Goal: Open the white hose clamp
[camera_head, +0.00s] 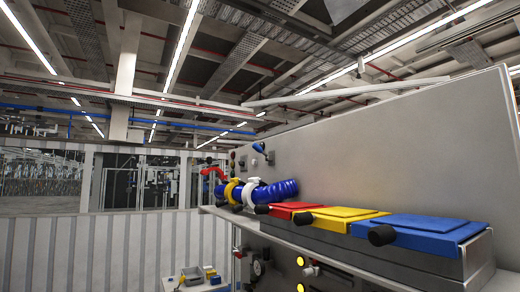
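Neither of my grippers shows in the head view.
Red (289,210), yellow (343,218) and blue (415,233) flat-lidded boxes with black knobs line the shelf to the right. A red handle (213,173) is left of the hose. A small table (207,286) with items stands lower left. A pale ribbed wall (90,250) is behind.

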